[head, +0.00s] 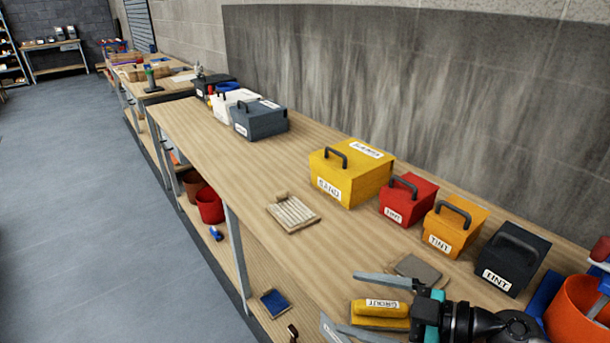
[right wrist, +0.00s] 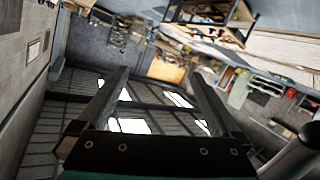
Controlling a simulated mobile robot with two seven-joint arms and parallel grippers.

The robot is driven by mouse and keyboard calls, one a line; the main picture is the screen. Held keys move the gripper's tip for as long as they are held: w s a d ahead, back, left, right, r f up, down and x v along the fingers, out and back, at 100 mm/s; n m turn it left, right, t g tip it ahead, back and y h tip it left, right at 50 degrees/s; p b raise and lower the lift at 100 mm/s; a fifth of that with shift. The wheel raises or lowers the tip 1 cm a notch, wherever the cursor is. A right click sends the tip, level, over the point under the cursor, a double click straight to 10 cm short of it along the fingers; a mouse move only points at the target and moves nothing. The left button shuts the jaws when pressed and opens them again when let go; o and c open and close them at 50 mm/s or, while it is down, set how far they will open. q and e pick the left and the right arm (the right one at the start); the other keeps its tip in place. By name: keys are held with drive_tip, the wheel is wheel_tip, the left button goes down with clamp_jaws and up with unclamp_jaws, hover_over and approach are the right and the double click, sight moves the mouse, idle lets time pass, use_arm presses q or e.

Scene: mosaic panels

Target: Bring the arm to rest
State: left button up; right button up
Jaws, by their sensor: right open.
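My right gripper (head: 349,302) is at the lower right of the head view, over the near part of the workbench (head: 190,125). Its two grey fingers are spread wide and point left. A yellow item labelled GROUT (head: 380,308) shows between the fingers in the head view. In the right wrist view the gripper (right wrist: 155,76) has nothing between its fingers, only the distant room behind, so it does not hold the grout. My left gripper is not in view.
Boxes in yellow (head: 350,175), red (head: 408,200), orange (head: 455,226) and black (head: 513,258) line the bench's wall side. An orange bucket (head: 575,312) stands at lower right. A small ribbed tray (head: 293,213) lies left of the boxes. Open floor (head: 70,200) is at left.

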drive_tip(key=w+d+r+m+t+h, duration=0.45)
drive_tip(key=r+m+t+h, duration=0.2)
drive_tip(key=m+t, duration=0.4)
drive_tip(key=s+d+f+m+g+h, duration=0.35)
drive_tip(key=d+f+m+h, duration=0.2)
drive_tip(key=f+h, duration=0.3)
drive_tip(key=s+a+f+n+g+y, duration=0.1)
drive_tip(key=s+a+f+g, duration=0.1)
drive_tip(key=s+f+g, duration=0.5)
drive_tip(key=s+a+f+n+g+y, duration=0.1)
drive_tip(key=s+f+g, duration=0.2)
drive_tip(key=s, duration=0.8)
wheel_tip(320, 180, down, 27)
drive_tip(key=s+g+b, duration=0.2)
drive_tip(key=b, duration=0.3)
use_arm(q)
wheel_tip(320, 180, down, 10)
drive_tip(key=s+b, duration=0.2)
drive_tip(key=b, duration=0.3)
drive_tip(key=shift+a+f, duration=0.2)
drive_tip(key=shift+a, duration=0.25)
use_arm(e)
drive_tip(key=s+d+f+g, duration=0.1)
drive_tip(key=s+d+f, duration=0.1)
drive_tip(key=s+f, duration=1.3)
wheel_tip(320, 180, down, 4)
drive_tip(key=shift+d+r+h, duration=0.1)
drive_tip(key=shift+d+h, duration=0.1)
drive_tip(key=shift+h, duration=0.1)
